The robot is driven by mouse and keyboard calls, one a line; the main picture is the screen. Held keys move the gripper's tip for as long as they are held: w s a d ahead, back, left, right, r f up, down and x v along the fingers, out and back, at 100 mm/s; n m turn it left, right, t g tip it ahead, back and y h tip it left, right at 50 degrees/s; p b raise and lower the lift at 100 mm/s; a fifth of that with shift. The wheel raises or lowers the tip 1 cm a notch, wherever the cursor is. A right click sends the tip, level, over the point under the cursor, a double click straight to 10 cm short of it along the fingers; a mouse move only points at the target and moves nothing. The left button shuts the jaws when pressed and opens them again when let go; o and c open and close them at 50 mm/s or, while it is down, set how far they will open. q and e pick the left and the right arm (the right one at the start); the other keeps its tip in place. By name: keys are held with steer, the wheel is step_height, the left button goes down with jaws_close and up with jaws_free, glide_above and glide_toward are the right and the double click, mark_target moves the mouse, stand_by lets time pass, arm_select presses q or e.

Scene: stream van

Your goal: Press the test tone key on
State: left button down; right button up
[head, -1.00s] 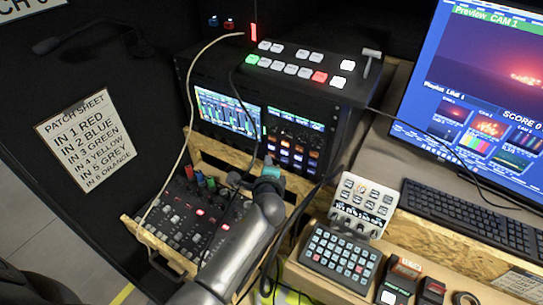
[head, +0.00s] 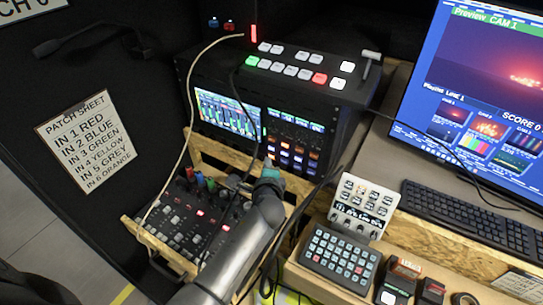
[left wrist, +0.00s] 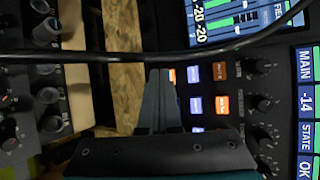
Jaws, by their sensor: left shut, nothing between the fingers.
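A block of small lit keys, orange and blue-white, sits on the black rack unit (head: 291,150) below its right-hand screen. The same keys (left wrist: 222,105) show close up in the left wrist view. I cannot read their labels, so I cannot tell which one is the test tone key. My left gripper (head: 268,162) is in front of the rack, at the lower left of the keys. In the left wrist view its fingers (left wrist: 159,88) are together and empty, just left of the keys, and cover part of the left column. I cannot tell whether they touch the panel. My right gripper is not in view.
A dark cable (left wrist: 100,57) crosses in front of the left wrist camera. An audio mixer (head: 185,222) with knobs lies left of my arm. A small white panel (head: 361,206) and a key pad (head: 340,257) stand at the right. A switcher (head: 305,68) tops the rack.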

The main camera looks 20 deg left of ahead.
arm_select(q)
steer(key=shift+s, duration=0.35)
steer(key=shift+a, duration=0.1)
steer(key=s+p, duration=0.2)
steer(key=s, duration=0.4)
steer(key=shift+a, duration=0.4)
